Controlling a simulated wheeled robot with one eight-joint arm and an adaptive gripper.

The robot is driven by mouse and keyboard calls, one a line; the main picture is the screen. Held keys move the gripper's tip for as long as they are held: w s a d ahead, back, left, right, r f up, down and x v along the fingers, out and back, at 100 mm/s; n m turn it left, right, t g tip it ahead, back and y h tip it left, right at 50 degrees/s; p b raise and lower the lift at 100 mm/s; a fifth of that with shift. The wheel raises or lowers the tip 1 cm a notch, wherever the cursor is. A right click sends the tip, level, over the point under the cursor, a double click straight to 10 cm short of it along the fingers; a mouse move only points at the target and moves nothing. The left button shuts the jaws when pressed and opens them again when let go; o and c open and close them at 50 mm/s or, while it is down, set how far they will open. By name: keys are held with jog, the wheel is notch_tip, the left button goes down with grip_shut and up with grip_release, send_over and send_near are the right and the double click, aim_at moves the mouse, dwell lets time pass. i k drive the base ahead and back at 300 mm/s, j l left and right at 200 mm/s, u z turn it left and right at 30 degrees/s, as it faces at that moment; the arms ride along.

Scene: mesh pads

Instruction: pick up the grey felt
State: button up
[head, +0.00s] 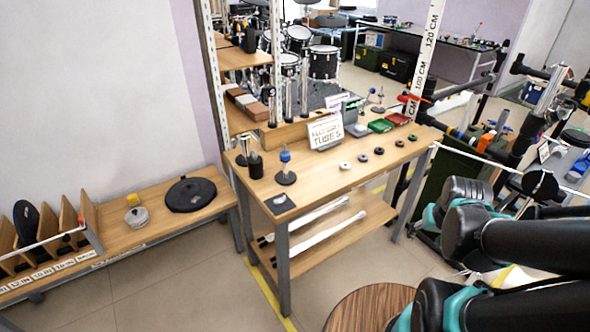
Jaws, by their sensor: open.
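A small dark grey square piece (285,207) lies flat on the near left corner of the wooden workbench (330,180), with a small pale round spot on it. It may be the grey felt, but it is too small to tell. Several small round pads, some white (345,166) and some dark (379,151), lie in a row along the bench top. My arm's black and teal links fill the lower right. I cannot make out my gripper in this view, and no part of my arm touches the bench top pieces.
A blue-topped stand (285,168) and dark cylinders (256,164) stand near the grey piece. A sign (325,132) and green and red trays (381,125) are at the back. A low bench (150,230) is left. A round wooden top (375,305) stands below, with floor between.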

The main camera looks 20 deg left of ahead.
aim_at(363, 157)
jog(key=k+j+z, duration=0.15)
jog(key=j, duration=0.3)
jog(key=j+z, duration=0.1)
jog(key=j, duration=0.35)
jog(key=k+j+z, duration=0.15)
jog(key=j, duration=0.3)
jog(key=k+j+z, duration=0.1)
jog(key=j, duration=0.3)
jog(key=k+j+z, duration=0.15)
jog(key=j, duration=0.3)
jog(key=k+j+z, duration=0.1)
jog(key=k+j, duration=0.15)
jog(key=j, duration=0.1)
